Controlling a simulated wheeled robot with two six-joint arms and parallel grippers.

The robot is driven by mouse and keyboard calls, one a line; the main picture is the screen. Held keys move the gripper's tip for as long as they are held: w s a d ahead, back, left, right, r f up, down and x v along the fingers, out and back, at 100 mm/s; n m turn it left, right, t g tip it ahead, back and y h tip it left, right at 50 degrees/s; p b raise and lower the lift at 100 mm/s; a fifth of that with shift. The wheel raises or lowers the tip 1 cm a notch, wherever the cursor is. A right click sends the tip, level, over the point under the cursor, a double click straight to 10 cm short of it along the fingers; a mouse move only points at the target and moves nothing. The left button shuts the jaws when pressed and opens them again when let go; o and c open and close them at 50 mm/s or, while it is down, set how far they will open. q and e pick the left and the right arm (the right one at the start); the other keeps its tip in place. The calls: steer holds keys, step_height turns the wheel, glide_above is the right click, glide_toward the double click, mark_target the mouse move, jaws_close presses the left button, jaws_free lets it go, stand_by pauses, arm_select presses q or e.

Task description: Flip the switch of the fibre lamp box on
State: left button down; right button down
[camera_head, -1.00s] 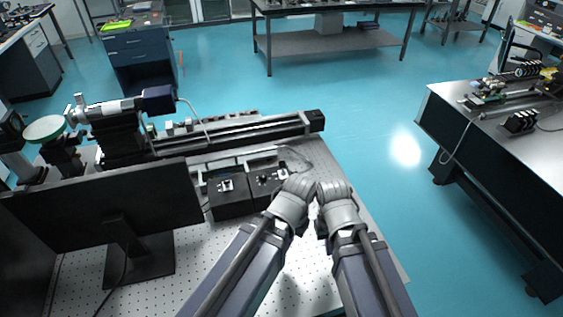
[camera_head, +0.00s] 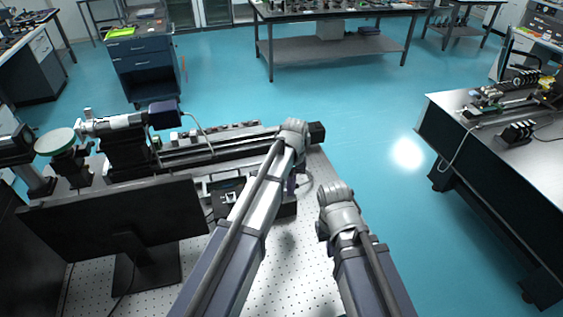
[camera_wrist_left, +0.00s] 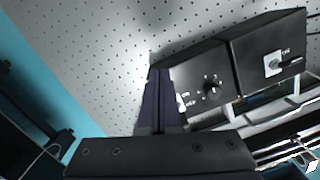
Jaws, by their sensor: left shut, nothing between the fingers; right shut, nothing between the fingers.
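Two black boxes sit side by side on the perforated table. The knobbed box (camera_wrist_left: 212,88), which looks like the fibre lamp box, has a dark knob and white markings; my left arm partly covers it in the head view (camera_head: 287,210). A small pale part (camera_wrist_left: 182,103), perhaps its switch, is beside my left fingers. The other box (camera_wrist_left: 272,45) has a silver switch plate and also shows in the head view (camera_head: 226,197). My left gripper (camera_wrist_left: 159,70) is shut and empty, beside the knobbed box's edge; contact is unclear. My right gripper (camera_head: 323,232) is shut, its fingers mostly hidden below its wrist.
A monitor (camera_head: 115,225) stands left of my left arm. A long rail (camera_head: 225,142) and optical instruments lie behind the boxes. Bare perforated tabletop (camera_head: 290,270) lies between my arms. Another table (camera_head: 500,160) stands at the right across open floor.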

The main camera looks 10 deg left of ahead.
arm_select(q)
steer(key=w+a+r+n+p, duration=0.2)
steer(key=w+a, duration=0.1)
steer(key=w, duration=0.5)
steer(key=w+a+r+n+h+p, duration=0.1)
steer(key=w+a+r+n, duration=0.1)
steer(key=w, duration=0.6)
steer(key=shift+w+a+r+g+p, duration=0.3)
steer(key=shift+w+a+r+p, duration=0.15)
steer(key=shift+a, duration=0.7)
steer(key=shift+s, duration=0.1)
steer(key=s+f+b, duration=0.1)
steer(key=f+b, duration=0.1)
steer(key=s+d+f+b, duration=0.1)
steer(key=s+f+b, duration=0.1)
steer(key=f+b, duration=0.1)
steer(key=s+d+f+b, duration=0.1)
steer(key=f+b, duration=0.1)
steer(key=b, duration=0.1)
steer(key=shift+s+f, duration=0.25)
steer(key=shift+f, duration=0.15)
steer(key=shift+s+d+r, duration=0.1)
steer(key=shift+s+d, duration=0.1)
